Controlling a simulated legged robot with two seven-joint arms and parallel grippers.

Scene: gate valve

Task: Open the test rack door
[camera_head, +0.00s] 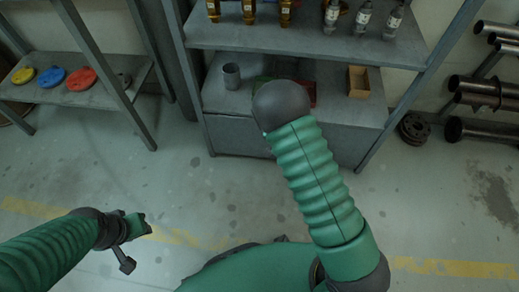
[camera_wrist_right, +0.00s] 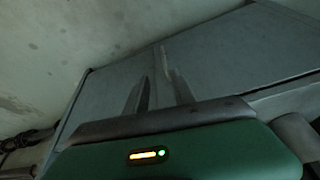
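The grey test rack (camera_head: 300,38) stands at the back centre in the head view. Below its lower shelf is a closed-looking grey front panel (camera_head: 235,136), partly hidden by my right arm. No handle shows clearly. In the right wrist view a large flat grey panel (camera_wrist_right: 230,60) fills the area in front of my right gripper (camera_wrist_right: 160,88). Its two fingers stand apart with nothing clearly between them; contact with the panel cannot be told. In the head view my right gripper is hidden behind my arm. My left gripper (camera_head: 138,226) is low at the left, over the floor, away from the rack.
The rack's shelves hold brass fittings (camera_head: 249,12), a grey cup (camera_head: 231,76) and a tan box (camera_head: 358,81). A side shelf (camera_head: 90,94) with coloured discs stands left. Pipes (camera_head: 480,90) and dark flanges (camera_head: 413,129) are at the right. The floor before the rack is clear.

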